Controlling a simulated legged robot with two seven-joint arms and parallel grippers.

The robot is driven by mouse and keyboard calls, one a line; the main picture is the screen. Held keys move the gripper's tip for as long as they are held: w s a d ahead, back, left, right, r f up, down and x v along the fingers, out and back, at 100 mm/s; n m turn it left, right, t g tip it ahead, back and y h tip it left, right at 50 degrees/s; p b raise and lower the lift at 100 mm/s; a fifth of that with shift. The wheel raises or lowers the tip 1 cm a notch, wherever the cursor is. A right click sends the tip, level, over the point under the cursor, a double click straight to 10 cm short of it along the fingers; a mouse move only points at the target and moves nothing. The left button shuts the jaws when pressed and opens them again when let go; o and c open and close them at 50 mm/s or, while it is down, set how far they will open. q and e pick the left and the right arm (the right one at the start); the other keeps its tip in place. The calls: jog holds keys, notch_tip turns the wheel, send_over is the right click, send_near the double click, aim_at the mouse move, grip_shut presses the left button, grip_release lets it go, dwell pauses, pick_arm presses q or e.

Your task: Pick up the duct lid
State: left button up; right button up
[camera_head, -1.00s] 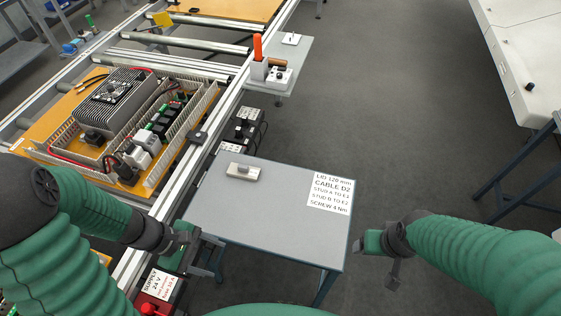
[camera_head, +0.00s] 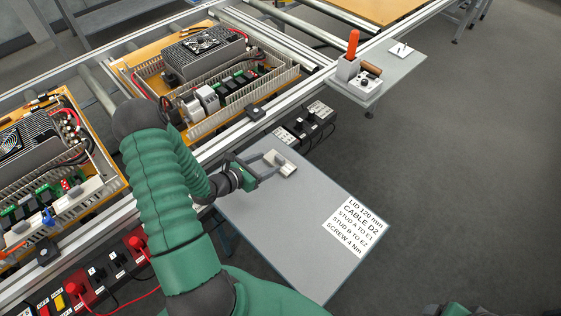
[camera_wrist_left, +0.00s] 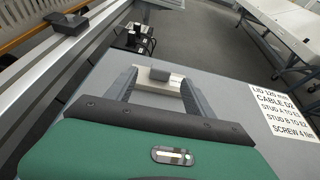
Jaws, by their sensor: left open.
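The duct lid (camera_head: 282,167) is a short pale piece with a darker grey block on top. It lies on the grey side table (camera_head: 290,215) near its far edge. My left gripper (camera_head: 273,165) is open, with its fingers reaching to the lid. In the left wrist view the lid (camera_wrist_left: 160,84) shows just beyond and between the two open fingers (camera_wrist_left: 158,88). I cannot tell whether the fingers touch it. My right gripper does not show clearly; only a bit of green and dark arm is at the bottom right edge.
A printed label (camera_head: 353,228) lies on the table. Behind stands the rail frame with wiring panels (camera_head: 205,85) and white slotted ducts. A small shelf (camera_head: 385,82) holds an orange-handled tool (camera_head: 351,48). Black boxes (camera_head: 305,125) sit between frame and table. The table's near part is clear.

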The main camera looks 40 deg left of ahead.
aim_at(278, 158)
pick_arm(q)
jog(key=shift+w+d+f, duration=0.1)
jog(key=shift+w+d, duration=0.55)
jog(key=shift+w, duration=0.15)
jog(key=w+f, duration=0.1)
jog(key=w+a+f, duration=0.1)
jog(key=w, duration=0.1)
jog(key=shift+w, duration=0.25)
jog(key=shift+w+a+f, duration=0.2)
jog(key=shift+a+f, duration=0.1)
jog(key=shift+s+d+r, duration=0.1)
jog(key=shift+d+r, duration=0.1)
jog(key=shift+d, duration=0.1)
jog(key=c, duration=0.3)
jog(key=shift+d+r, duration=0.15)
jog(key=shift+d, duration=0.15)
jog(key=c, duration=1)
jog(key=shift+a, duration=0.3)
grip_shut()
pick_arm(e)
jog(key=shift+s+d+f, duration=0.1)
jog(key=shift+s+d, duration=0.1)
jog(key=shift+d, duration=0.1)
